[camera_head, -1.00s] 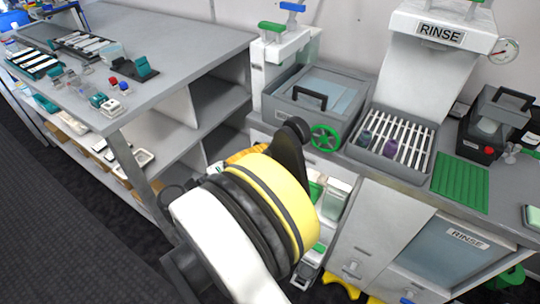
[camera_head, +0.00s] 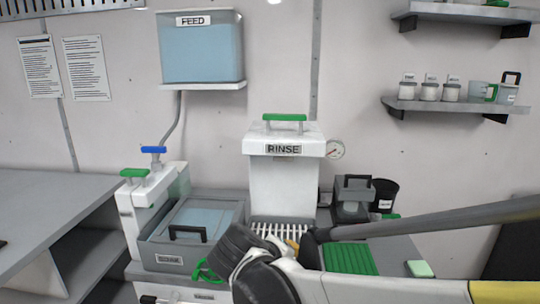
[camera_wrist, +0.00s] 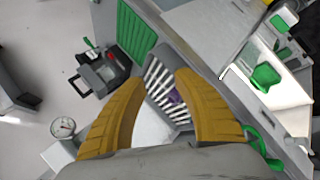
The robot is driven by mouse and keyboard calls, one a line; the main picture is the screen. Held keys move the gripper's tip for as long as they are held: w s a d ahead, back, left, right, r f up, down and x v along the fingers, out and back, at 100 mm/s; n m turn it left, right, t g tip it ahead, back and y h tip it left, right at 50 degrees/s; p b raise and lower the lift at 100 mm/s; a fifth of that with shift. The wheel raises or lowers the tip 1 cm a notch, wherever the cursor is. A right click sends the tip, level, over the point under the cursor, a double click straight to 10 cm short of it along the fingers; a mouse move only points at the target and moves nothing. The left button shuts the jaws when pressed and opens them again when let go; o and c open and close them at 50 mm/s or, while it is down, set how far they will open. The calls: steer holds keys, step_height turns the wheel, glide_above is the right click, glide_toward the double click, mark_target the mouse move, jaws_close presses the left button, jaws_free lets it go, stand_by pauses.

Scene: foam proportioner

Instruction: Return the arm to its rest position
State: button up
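My gripper (camera_wrist: 161,76) shows in the wrist view as two yellow-orange fingers, spread apart with nothing held between them. In the head view my arm reaches in from the right and bends in front of the bench. Its dark and white links cover the lower part of the rack (camera_head: 277,230). The fingers are mostly hidden there by my arm.
The RINSE tower (camera_head: 284,180) stands behind the rack. A grey lidded basin (camera_head: 160,240) is at its left. A green mat (camera_head: 349,259) and a grey handled box (camera_head: 353,195) are at its right. The FEED tank (camera_head: 202,55) and shelves (camera_head: 455,103) are on the wall.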

steer(key=s+d+m+y, duration=0.5)
steer(key=s+d+m, duration=0.3)
steer(key=s+d, duration=0.5)
steer(key=s+f, duration=0.1)
steer(key=s, duration=0.2)
steer(key=shift+s+d, duration=0.25)
